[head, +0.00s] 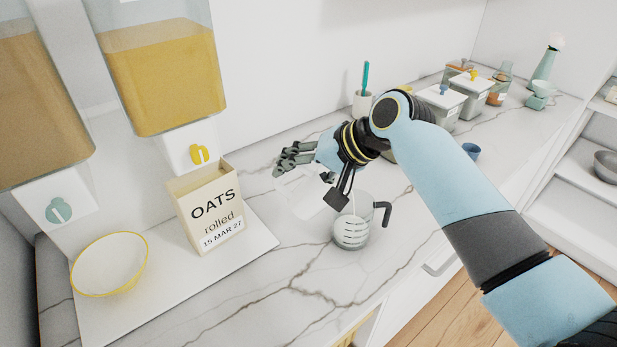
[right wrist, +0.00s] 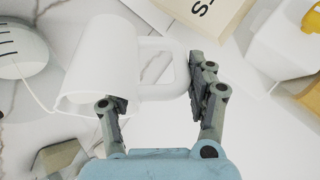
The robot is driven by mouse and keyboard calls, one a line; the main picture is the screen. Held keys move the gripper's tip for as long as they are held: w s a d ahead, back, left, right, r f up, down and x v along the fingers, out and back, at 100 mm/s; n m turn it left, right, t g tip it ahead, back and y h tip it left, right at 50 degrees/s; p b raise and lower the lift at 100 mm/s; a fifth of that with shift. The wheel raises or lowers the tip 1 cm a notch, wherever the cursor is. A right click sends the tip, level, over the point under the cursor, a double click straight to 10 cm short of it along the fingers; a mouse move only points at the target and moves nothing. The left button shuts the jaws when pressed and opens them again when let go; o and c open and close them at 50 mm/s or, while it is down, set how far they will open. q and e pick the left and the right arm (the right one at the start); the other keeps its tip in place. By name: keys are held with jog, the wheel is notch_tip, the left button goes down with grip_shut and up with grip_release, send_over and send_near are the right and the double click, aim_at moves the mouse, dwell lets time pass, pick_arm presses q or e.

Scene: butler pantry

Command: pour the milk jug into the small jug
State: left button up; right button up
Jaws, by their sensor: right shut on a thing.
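The milk jug (head: 305,194) is white and held tilted above the counter, just left of the small jug. In the right wrist view the milk jug (right wrist: 108,55) shows large, with its loop handle between the fingers. My right gripper (head: 302,170) is shut on it; the fingers also show in the right wrist view (right wrist: 160,92). The small jug (head: 350,234) is clear with dark measuring marks and a dark handle, upright on the counter. It shows partly in the right wrist view (right wrist: 20,52). A thin pale line runs between the jugs there. My left gripper is out of view.
An oats box (head: 208,206) and a yellow-rimmed bowl (head: 108,264) stand on a white board (head: 255,243) at left, below cereal dispensers (head: 165,75). A white cup (head: 362,104) and lidded canisters (head: 442,101) stand behind my arm. The front counter is clear.

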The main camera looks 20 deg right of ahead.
jog(key=shift+r, duration=0.1)
dwell(0.5)
jog(key=shift+d+p, duration=0.1)
jog(key=shift+p, duration=0.25)
jog(key=shift+r+y+p, duration=0.2)
jog(key=shift+y+p, duration=0.1)
jog(key=shift+y, duration=0.1)
jog(key=shift+s+d+r+m+t+y, duration=0.15)
jog(key=shift+d+r+m+t+y, duration=0.15)
jog(key=shift+d+t+y, duration=0.15)
dwell(0.4)
jog(key=shift+s+d+r+t+y+b, duration=0.1)
jog(key=shift+d+r+t+y+b, duration=0.3)
jog(key=shift+y, duration=0.35)
dwell(0.6)
jog(key=shift+d+r+b, duration=0.1)
jog(key=shift+r+b, duration=0.05)
jog(key=shift+b, duration=0.2)
grip_shut()
dwell(2.4)
